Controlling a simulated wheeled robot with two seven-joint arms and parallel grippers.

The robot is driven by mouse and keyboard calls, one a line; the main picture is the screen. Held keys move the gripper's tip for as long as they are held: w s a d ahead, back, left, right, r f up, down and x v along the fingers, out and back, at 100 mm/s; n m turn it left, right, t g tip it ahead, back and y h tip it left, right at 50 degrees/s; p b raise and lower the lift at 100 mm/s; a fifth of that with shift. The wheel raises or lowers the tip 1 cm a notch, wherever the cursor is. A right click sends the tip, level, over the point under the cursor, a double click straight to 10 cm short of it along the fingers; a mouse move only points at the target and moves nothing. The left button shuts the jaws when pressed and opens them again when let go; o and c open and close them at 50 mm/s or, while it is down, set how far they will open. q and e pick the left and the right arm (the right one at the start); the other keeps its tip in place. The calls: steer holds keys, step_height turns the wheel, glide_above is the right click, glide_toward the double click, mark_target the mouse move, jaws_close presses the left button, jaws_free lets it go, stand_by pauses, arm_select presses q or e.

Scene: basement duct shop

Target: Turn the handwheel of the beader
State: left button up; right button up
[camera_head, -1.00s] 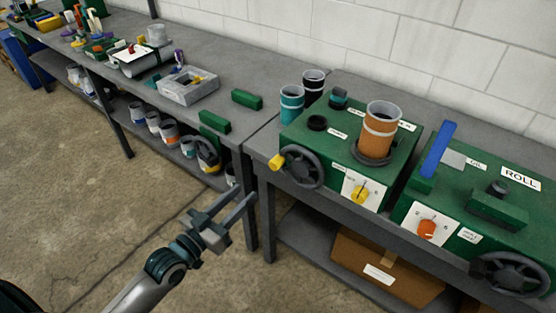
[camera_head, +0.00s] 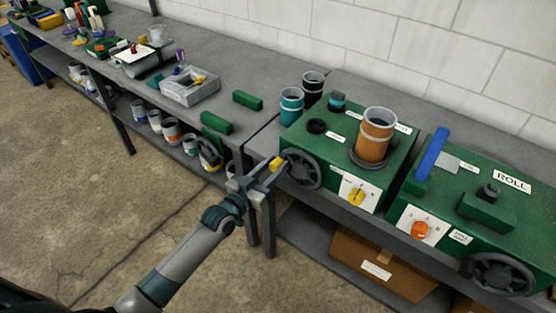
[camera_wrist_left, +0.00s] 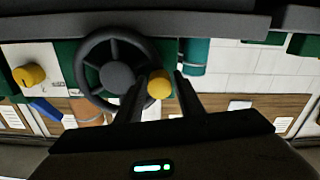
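A green machine (camera_head: 345,140) on the right bench carries a dark handwheel (camera_head: 303,169) on its front; I take it for the beader, though its labels are too small to read. The wheel's yellow knob (camera_head: 277,163) sticks out at its left side. My left gripper (camera_head: 272,169) is at this knob. In the left wrist view, the handwheel (camera_wrist_left: 116,75) stands left of centre and the yellow knob (camera_wrist_left: 159,85) lies between my two open fingers (camera_wrist_left: 160,92), with gaps visible beside it. My right gripper is not in view.
An orange duct piece (camera_head: 374,140) stands on the machine above a yellow dial (camera_head: 356,197). A second green machine (camera_head: 455,205), marked ROLL, has its own handwheel (camera_head: 502,275) and orange dial (camera_head: 421,230). A cardboard box (camera_head: 385,268) sits on the lower shelf.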

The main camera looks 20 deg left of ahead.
arm_select(q)
steer(key=shift+w+d, duration=0.25)
steer(key=shift+w, duration=0.45)
jaws_close()
